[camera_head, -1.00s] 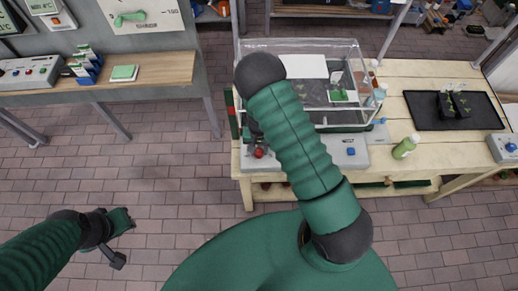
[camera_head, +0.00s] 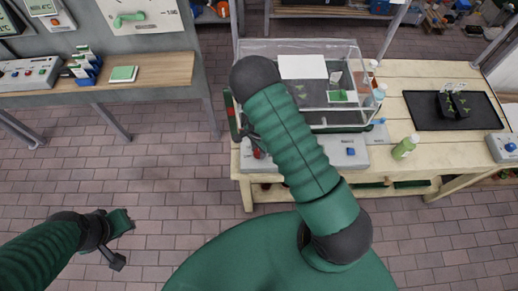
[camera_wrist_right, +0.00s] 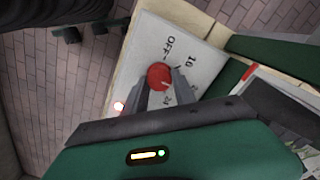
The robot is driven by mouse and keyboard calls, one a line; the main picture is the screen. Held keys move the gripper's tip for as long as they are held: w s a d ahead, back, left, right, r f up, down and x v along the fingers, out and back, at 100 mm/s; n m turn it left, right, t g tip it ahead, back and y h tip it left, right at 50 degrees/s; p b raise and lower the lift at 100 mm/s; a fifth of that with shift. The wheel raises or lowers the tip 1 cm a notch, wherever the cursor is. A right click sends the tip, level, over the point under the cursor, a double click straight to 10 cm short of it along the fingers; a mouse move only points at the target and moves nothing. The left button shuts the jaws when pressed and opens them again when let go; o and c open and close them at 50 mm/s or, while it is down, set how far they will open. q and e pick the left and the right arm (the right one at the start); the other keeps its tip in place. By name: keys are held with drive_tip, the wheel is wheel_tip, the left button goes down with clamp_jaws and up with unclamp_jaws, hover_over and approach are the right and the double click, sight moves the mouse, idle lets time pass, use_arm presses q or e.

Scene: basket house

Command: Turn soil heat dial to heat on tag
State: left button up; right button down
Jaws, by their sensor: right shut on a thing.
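The red dial (camera_wrist_right: 158,75) sits on a pale control panel (camera_wrist_right: 190,50) printed with "OFF" and numbers. My right gripper (camera_wrist_right: 161,80) is shut around the dial, one grey finger on each side, in the right wrist view. In the head view, the panel (camera_head: 345,152) stands at the table's front left, and my right arm hides much of the dial. A small white tag (camera_head: 335,78) shows inside the clear-walled box, its writing too small to read. My left gripper (camera_head: 121,222) hangs over the brick floor, away from the tables; its finger opening is unclear.
The clear box (camera_head: 352,47) stands behind the panel. A green bottle (camera_head: 404,147) and a black tray (camera_head: 425,118) are to its right on the wooden table (camera_head: 395,172). Brick floor is free at left.

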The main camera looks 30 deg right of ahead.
sight(258, 151)
drive_tip(key=shift+s+a+f+m, duration=0.1)
drive_tip(key=shift+a+m, duration=0.05)
drive_tip(key=shift+m, duration=0.25)
drive_tip(key=c, duration=1.2)
unclamp_jaws()
drive_tip(key=shift+c, duration=0.2)
drive_tip(key=shift+o, duration=1.1)
wheel_tip(258, 151, up, 17)
drive_tip(key=b, duration=0.1)
drive_tip(key=shift+w, duration=0.25)
